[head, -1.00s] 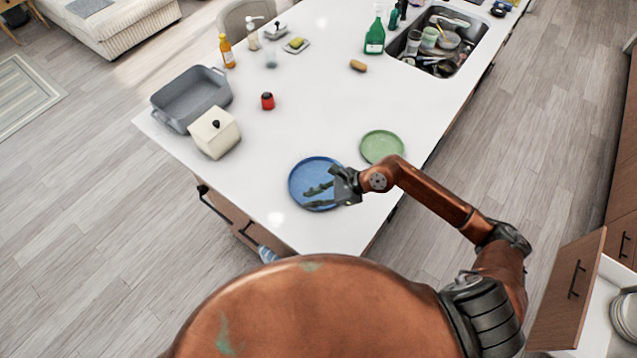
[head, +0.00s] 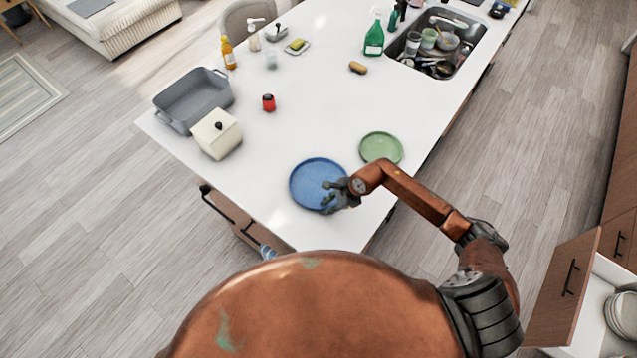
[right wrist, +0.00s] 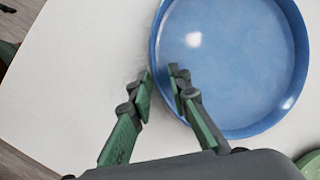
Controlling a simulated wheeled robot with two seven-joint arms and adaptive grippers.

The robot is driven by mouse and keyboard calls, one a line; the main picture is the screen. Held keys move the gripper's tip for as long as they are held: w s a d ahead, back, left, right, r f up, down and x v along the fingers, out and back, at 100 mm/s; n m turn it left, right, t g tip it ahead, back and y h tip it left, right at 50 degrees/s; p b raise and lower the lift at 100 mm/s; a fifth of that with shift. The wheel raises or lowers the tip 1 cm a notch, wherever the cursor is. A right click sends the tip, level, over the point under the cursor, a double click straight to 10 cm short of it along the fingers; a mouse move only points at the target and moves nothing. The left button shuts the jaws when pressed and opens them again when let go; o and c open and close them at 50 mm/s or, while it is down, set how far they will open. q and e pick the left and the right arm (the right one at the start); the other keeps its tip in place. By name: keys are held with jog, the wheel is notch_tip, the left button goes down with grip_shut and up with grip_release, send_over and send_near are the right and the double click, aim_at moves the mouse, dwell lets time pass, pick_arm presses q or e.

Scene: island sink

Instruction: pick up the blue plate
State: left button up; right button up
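The blue plate (head: 312,180) lies flat on the white island top near its front edge. In the right wrist view the blue plate (right wrist: 235,65) fills the upper right. My right gripper (head: 328,196) is at the plate's lower right rim. In the right wrist view my right gripper (right wrist: 160,75) is open, with one finger over the inside of the plate and the other just outside the rim. The rim runs between the fingertips, with a gap visible on the inner side. My left gripper is not in view.
A green plate (head: 381,148) lies close behind the gripper. A cream lidded pot (head: 215,138), a grey baking dish (head: 200,92) and a red item (head: 268,103) stand to the left. The sink (head: 445,65) holds dishes. The counter (head: 300,130) behind the blue plate is clear.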

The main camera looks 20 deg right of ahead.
jog(key=shift+c, duration=0.6)
grip_shut()
